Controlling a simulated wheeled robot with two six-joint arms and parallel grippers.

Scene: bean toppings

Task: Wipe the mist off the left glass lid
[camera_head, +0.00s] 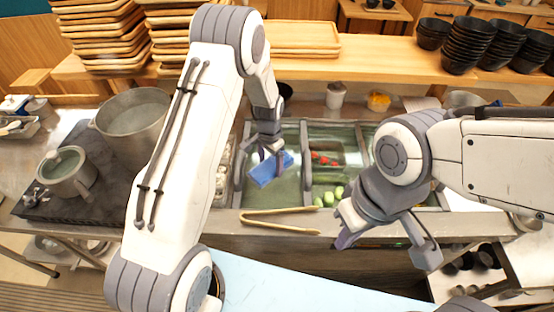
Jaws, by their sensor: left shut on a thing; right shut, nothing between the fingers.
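The left glass lid (288,191) is a greenish pane over the left part of the counter well. My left gripper (272,156) is shut on a blue cloth or sponge (268,172), which is over the upper part of this lid. I cannot tell whether the blue thing touches the glass. Any mist on the glass is hard to make out. My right gripper (385,250) is in front of the counter's right part, empty, with its fingers pointing down.
Wooden tongs (280,222) lie on the counter's front edge. Red and green food shows in the middle section. A large pot (133,122) and a smaller pot (67,173) stand at left. Wooden trays (105,40) and black bowls (468,45) are stacked on the back shelf.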

